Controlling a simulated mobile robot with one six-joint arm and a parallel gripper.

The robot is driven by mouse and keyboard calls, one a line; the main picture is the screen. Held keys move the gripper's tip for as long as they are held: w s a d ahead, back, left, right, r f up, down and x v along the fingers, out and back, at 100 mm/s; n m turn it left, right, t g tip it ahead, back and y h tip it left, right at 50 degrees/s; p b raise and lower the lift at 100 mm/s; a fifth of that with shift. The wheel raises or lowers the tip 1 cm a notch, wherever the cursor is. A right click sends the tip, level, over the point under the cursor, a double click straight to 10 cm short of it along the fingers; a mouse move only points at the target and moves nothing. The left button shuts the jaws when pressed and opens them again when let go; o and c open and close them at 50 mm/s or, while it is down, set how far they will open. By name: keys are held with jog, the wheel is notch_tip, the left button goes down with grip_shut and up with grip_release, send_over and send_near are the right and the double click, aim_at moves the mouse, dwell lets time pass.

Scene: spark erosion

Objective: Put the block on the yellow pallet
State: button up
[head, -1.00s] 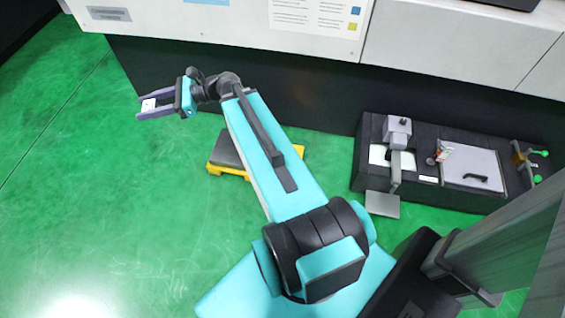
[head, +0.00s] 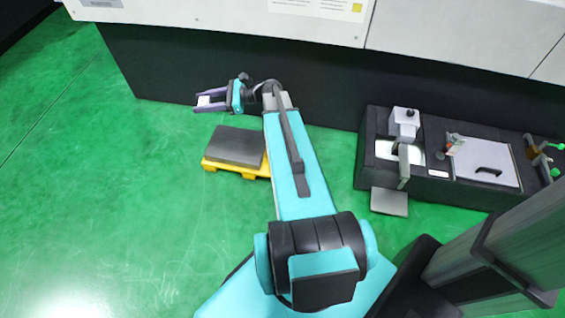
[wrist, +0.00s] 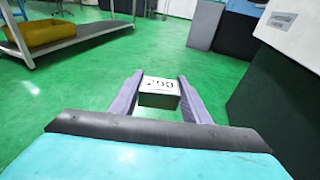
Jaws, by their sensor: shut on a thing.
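My gripper (head: 209,101) is shut on a small block and holds it in the air between its purple fingers. The block (wrist: 160,92) has a white top with dark marks like digits and a dark side face in the wrist view. It also shows as a small white patch in the head view (head: 204,100). The yellow pallet (head: 222,168) stands on the green floor, just below my gripper in the head picture. A dark grey slab (head: 235,147) covers its top. My arm hides no more than the pallet's right end.
A pale machine with a dark base (head: 310,85) runs along the back. A low dark bench (head: 370,150) with devices stands at right. In the wrist view, a cart (wrist: 70,45) with a yellow bin (wrist: 32,36) stands at far left. The floor at left is clear.

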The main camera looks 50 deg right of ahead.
jog(key=s+d+f+m+t+h+b, duration=0.1)
jog(key=s+d+f+b, duration=0.3)
jog(key=d+f, duration=0.6)
jog(key=s+d+f+m+t+h+b, duration=0.1)
jog(key=s+d+f+b, duration=0.4)
jog(key=f, duration=1.2)
jog(key=s+d+f+h+b, duration=0.1)
jog(key=s+d+f+b, duration=0.3)
jog(key=d+f+b, duration=0.5)
jog(key=d+f, duration=0.5)
jog(key=d, duration=0.1)
jog(key=shift+s+d+m+t+b, duration=0.25)
jog(key=shift+s+m+t+b, duration=0.1)
jog(key=shift+m+t+b, duration=0.05)
jog(key=shift+f, duration=0.2)
jog(key=shift+f+b, duration=0.8)
jog(key=shift+f, duration=1.55)
jog(key=shift+f+b, duration=0.85)
jog(key=shift+f, duration=1.7)
jog(key=shift+f, duration=0.15)
